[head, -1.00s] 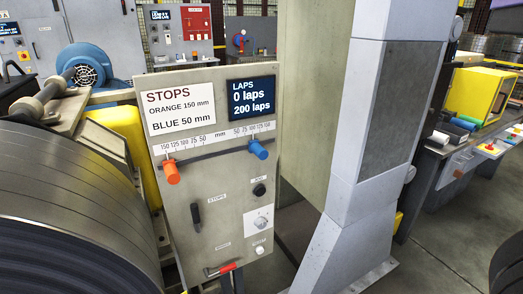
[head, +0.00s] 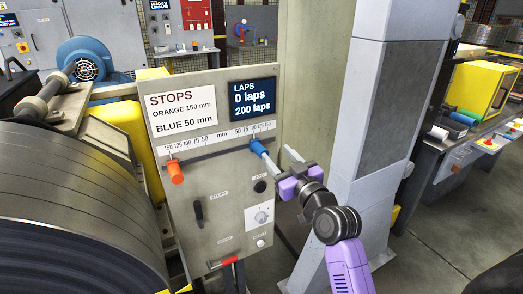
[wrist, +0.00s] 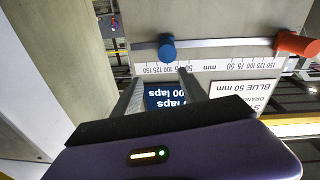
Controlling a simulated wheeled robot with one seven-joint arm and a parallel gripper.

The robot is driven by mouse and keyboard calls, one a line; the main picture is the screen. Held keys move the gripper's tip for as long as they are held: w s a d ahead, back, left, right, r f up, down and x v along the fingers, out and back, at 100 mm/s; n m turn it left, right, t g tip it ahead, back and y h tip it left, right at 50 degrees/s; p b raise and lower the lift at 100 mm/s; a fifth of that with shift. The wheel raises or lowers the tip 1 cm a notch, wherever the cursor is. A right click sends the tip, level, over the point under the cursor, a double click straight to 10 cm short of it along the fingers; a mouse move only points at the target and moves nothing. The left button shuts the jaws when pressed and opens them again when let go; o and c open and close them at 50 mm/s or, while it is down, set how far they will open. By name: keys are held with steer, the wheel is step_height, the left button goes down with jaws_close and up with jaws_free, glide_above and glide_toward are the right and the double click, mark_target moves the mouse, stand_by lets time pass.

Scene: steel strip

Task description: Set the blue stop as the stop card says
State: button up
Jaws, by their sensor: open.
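The blue stop (head: 257,146) is a blue knob on the right half of the panel's slotted rail, roughly near the 100 mark; the exact reading is unclear. It also shows in the wrist view (wrist: 167,47), which is upside down. The orange stop (head: 175,172) is on the left half, near the 150 end. The stop card (head: 181,110) reads ORANGE 150 mm, BLUE 50 mm. My gripper (head: 279,160) is open in front of the panel, close to the blue stop. In the wrist view its fingertips (wrist: 160,78) are apart, with the blue stop beyond them.
The laps display (head: 252,98) reads 0 laps, 200 laps. A grey post (head: 385,120) stands right of the panel; a steel coil (head: 75,210) is left.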

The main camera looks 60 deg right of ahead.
mark_target(260, 150)
steer(key=shift+n+y, duration=0.7)
steer(key=shift+w+d+f+p, duration=0.35)
steer(key=shift+w+d, duration=0.2)
steer(key=shift+w, duration=0.65)
steer(key=shift+w+d+f+p, duration=0.2)
steer(key=shift+w+d+f, duration=0.3)
steer(key=shift+w, duration=0.65)
steer(key=shift+w+d+f+p, duration=0.3)
steer(key=shift+w+d, duration=0.35)
steer(key=shift+w, duration=0.55)
jaws_close()
